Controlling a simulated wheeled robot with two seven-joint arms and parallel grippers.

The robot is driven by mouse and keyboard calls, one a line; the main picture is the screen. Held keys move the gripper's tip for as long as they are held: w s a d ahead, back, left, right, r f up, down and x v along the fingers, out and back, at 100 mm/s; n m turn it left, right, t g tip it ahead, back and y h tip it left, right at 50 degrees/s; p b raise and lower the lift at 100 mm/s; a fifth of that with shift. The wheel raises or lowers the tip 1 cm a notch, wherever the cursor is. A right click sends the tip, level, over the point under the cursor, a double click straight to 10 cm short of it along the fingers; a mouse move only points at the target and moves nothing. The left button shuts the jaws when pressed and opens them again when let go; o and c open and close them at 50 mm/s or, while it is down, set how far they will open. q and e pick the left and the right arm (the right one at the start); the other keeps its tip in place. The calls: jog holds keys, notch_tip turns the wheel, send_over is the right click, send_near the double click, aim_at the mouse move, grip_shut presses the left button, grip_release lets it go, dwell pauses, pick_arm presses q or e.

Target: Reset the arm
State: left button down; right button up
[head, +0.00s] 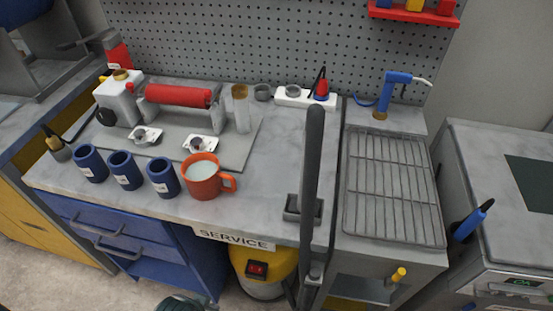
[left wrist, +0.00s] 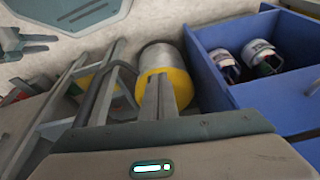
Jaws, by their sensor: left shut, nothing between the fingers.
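My left gripper (left wrist: 158,80) shows in the left wrist view, shut and empty, its fingers together in front of a yellow and silver cylinder. It touches nothing that I can make out. In the head view I cannot clearly pick out this gripper; a dark rounded part at the bottom edge looks like mine. A small grey claw-like part at the upper left of the left wrist view may be my right gripper (left wrist: 28,42); its jaw state is too small to tell.
A grey worktop (head: 275,150) carries a red roller (head: 178,95), blue cups (head: 123,171) and an orange mug (head: 203,177). A tall dark lever (head: 311,160) rises at its right. A wire rack (head: 395,185) lies beyond. A blue drawer (left wrist: 272,104) holds two cans.

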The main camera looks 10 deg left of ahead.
pick_arm(q)
notch_tip(320, 180, down, 20)
jog(key=d, duration=0.2)
jog(key=s+f+t+h, duration=0.1)
jog(key=s+f, duration=0.5)
jog(key=f, duration=0.7)
jog(key=shift+d+m+t, duration=0.25)
jog(key=shift+m+t, duration=0.05)
